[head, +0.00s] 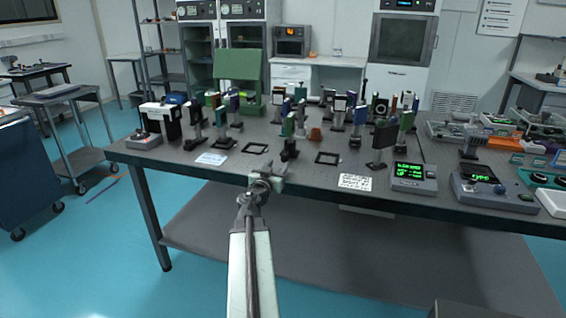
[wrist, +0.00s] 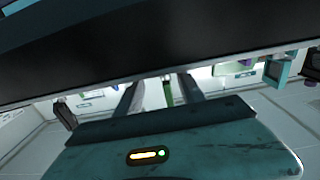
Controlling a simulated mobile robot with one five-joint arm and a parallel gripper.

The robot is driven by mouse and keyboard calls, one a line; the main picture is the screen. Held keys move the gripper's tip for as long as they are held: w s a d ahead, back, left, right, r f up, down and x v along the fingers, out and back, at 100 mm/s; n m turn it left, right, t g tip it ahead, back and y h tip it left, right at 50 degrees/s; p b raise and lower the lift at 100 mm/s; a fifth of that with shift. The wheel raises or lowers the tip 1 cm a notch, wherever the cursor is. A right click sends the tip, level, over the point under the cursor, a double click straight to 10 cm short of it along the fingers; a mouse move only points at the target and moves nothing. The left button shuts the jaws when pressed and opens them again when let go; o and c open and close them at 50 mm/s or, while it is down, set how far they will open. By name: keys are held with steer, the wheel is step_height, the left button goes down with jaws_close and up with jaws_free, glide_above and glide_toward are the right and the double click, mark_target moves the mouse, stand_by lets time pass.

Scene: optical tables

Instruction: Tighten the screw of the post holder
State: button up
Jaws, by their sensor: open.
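Several post holders with upright optics stand on the dark optical table (head: 330,175) in the head view. The nearest to my gripper is a black post holder (head: 289,151) with a dark green mount, just beyond it. Another black post holder (head: 376,162) carries a large dark plate to the right. I cannot tell which holder is the task's, and no screw can be made out. My gripper (head: 268,178) is at the table's front edge, apart from the holders. In the wrist view my gripper (wrist: 160,88) has its fingers spread, with nothing held between them.
Two flat black square frames (head: 255,148) (head: 328,158), a white card (head: 211,158) and a note card (head: 355,182) lie near the front. A box with a green display (head: 413,178) stands at right. More optics crowd the middle. A dark slab crosses the upper wrist view.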

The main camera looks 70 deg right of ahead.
mark_target(285, 158)
steer(key=d, duration=0.6)
steer(key=shift+w, duration=0.1)
steer(key=shift+c, duration=0.4)
jaws_close()
steer(key=shift+s+n+t+y, duration=0.15)
steer(key=shift+s+n+t, duration=0.1)
steer(key=shift+n+t, duration=0.55)
steer(key=shift+s+n+t+y, duration=0.2)
steer(key=shift+n+t, duration=0.2)
steer(key=shift+t, duration=0.7)
steer(key=shift+d+n+t+y, duration=0.15)
steer(key=shift+n+t+y, duration=0.3)
steer(key=shift+n+t, duration=0.9)
steer(key=shift+m+t, duration=0.25)
